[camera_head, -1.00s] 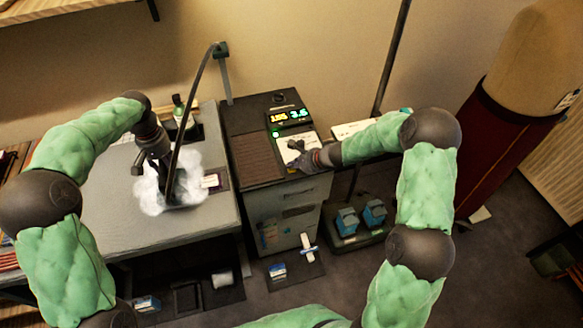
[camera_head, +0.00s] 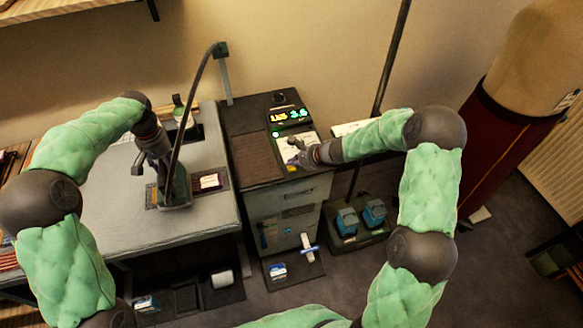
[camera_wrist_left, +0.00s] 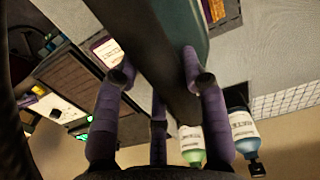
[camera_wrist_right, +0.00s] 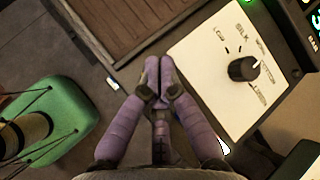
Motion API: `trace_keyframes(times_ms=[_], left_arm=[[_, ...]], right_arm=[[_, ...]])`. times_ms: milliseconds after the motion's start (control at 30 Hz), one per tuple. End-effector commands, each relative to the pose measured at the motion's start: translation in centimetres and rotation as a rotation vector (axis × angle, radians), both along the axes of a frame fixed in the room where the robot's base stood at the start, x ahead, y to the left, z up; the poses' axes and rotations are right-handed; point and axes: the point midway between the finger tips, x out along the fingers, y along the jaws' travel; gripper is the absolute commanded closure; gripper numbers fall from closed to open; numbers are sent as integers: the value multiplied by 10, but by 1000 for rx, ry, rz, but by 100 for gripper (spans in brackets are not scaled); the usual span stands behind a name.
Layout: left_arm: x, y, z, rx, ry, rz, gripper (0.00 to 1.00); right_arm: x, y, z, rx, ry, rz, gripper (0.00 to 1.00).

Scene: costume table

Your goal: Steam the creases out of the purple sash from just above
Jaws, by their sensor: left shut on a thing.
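My left gripper (camera_head: 164,166) is shut on the dark green steamer (camera_head: 178,188), which is over the grey table. In the left wrist view the steamer (camera_wrist_left: 165,45) lies between the spread fingers. My right gripper (camera_head: 294,150) is beside the white dial panel (camera_head: 283,158). In the right wrist view its fingertips (camera_wrist_right: 160,75) are together and empty, left of the black dial (camera_wrist_right: 243,69).
The dark cabinet (camera_head: 255,160) right of the table carries the panel and a lit display (camera_head: 289,115). A curved hose or arm (camera_head: 192,95) rises from the steamer. Bottles (camera_wrist_left: 241,125) stand at the table's back. A dark red dress form (camera_head: 500,150) stands far right.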

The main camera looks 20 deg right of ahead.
Motion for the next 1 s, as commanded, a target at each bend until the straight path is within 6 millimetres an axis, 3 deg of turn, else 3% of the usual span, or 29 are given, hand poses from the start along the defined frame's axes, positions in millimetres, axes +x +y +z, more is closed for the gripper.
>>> trace_keyframes(times_ms=[700,1000], left_arm=[[1,0,3,0,-6,1,100],[1,0,3,0,-6,1,100]], right_arm=[[0,0,45,1,-2,0,100],[0,0,51,0,0,0,100]])
